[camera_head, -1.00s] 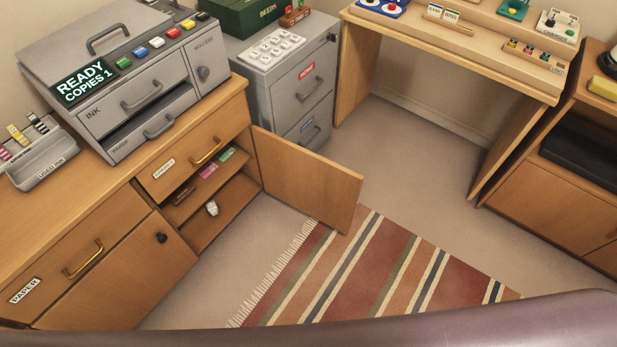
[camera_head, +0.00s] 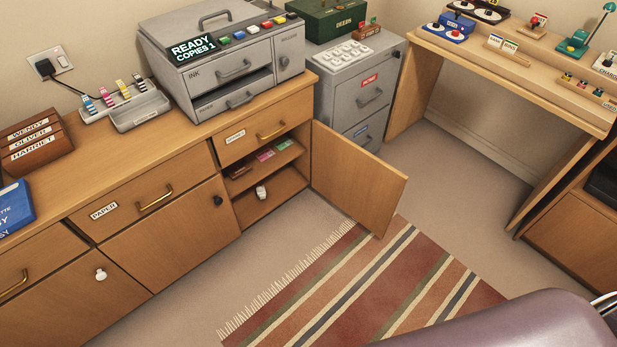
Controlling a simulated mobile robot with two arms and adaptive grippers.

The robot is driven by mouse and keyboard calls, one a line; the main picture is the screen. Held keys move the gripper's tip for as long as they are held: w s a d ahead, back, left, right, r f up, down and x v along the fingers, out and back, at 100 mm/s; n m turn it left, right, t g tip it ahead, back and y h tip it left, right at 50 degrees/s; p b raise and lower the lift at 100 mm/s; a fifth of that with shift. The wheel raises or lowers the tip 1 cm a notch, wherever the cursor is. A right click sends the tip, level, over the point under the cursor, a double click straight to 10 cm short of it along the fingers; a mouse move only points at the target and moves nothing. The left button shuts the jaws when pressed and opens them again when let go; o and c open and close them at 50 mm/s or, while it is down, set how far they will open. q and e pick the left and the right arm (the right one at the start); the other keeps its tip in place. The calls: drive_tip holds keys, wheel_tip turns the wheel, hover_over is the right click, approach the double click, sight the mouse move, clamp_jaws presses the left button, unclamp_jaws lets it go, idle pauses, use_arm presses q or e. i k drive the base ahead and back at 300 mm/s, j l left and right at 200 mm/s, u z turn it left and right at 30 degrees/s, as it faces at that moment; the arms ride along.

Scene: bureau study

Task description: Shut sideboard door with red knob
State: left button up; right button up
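The wooden sideboard (camera_head: 190,150) runs along the left wall. Its right-hand door (camera_head: 358,178) stands wide open, swung out over the floor and the rug. I see the door's plain inner face; no red knob shows, and its outer face is hidden. The open compartment (camera_head: 270,190) has a shelf with small coloured boxes and a white item below. The other two doors in view are shut, one with a black knob (camera_head: 217,201) and one with a white knob (camera_head: 100,274). Neither of my grippers is in view.
A striped rug (camera_head: 400,275) lies in front of the open door. A dark leather chair-like shape (camera_head: 510,325) fills the lower right. A grey filing cabinet (camera_head: 362,95) stands behind the door, with a wooden desk (camera_head: 520,85) to its right. Bare floor lies between sideboard and rug.

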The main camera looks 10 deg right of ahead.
sight(368, 189)
drive_tip(key=i+l+u, duration=0.1)
drive_tip(key=l+u, duration=0.15)
drive_tip(key=u, duration=0.25)
drive_tip(key=l+u, duration=0.25)
drive_tip(key=u, duration=0.2)
drive_tip(key=l+u, duration=0.3)
drive_tip(key=u, duration=0.2)
drive_tip(key=i, duration=0.05)
